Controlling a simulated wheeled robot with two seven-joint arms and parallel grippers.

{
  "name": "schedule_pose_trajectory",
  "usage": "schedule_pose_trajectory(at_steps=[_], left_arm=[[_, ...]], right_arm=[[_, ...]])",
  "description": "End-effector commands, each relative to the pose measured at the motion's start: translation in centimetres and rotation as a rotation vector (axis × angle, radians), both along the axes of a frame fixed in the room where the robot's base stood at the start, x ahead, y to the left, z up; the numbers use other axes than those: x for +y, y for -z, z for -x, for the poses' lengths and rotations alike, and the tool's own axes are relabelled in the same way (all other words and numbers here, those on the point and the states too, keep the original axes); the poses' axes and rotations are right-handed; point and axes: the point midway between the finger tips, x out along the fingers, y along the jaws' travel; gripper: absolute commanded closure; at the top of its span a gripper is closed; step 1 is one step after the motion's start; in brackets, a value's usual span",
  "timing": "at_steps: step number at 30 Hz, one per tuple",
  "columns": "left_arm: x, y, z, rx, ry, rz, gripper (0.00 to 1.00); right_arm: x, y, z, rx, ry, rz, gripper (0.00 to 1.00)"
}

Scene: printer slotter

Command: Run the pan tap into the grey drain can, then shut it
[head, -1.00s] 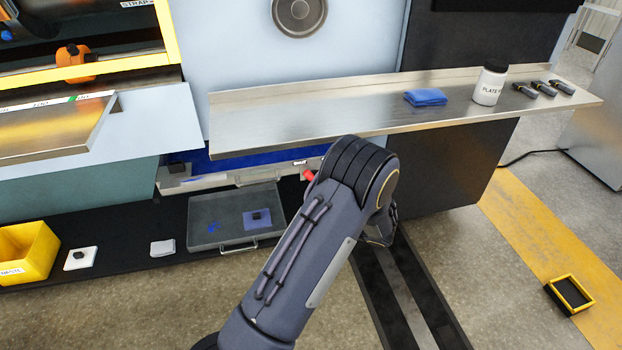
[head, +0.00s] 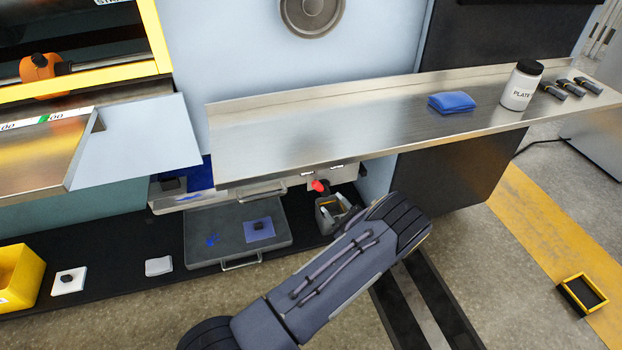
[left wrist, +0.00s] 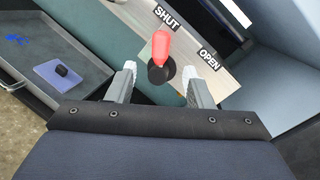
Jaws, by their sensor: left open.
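The pan tap's red lever (head: 320,186) shows under the shelf in the head view. In the left wrist view the red lever (left wrist: 161,47) stands on a black round base, its tip near the SHUT label (left wrist: 166,17); the OPEN label (left wrist: 209,60) is to the right. My left gripper (left wrist: 159,70) is open, its fingers on either side of the tap's base; contact cannot be told. In the head view the left gripper (head: 335,208) is just below the lever. A dark grey open container (head: 324,220), seemingly the drain can, is partly hidden behind it. My right gripper is not in view.
A metal shelf (head: 270,150) overhangs the tap, with a blue cloth (head: 451,102) and a white bottle (head: 521,88) on it. A grey tray (head: 205,240) lies left of the container. A yellow bin (head: 18,275) stands at far left.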

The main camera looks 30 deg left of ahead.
Motion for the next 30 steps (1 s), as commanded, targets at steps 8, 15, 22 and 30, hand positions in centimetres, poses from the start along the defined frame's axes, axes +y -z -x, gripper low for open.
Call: schedule_pose_trajectory(at_steps=[8,15,22,30], left_arm=[[2.4,0.2,-1.2,0.0,0.001,-0.003,0.53],[5.7,0.2,-2.9,0.0,0.001,-0.002,0.53],[6.9,0.1,-3.5,0.001,0.003,-0.002,0.53],[6.9,0.1,-3.5,0.001,0.003,-0.002,0.6]], right_arm=[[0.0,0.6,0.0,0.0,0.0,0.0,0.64],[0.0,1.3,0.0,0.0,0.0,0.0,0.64],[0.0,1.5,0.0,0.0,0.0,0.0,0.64],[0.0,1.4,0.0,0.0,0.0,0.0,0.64]])
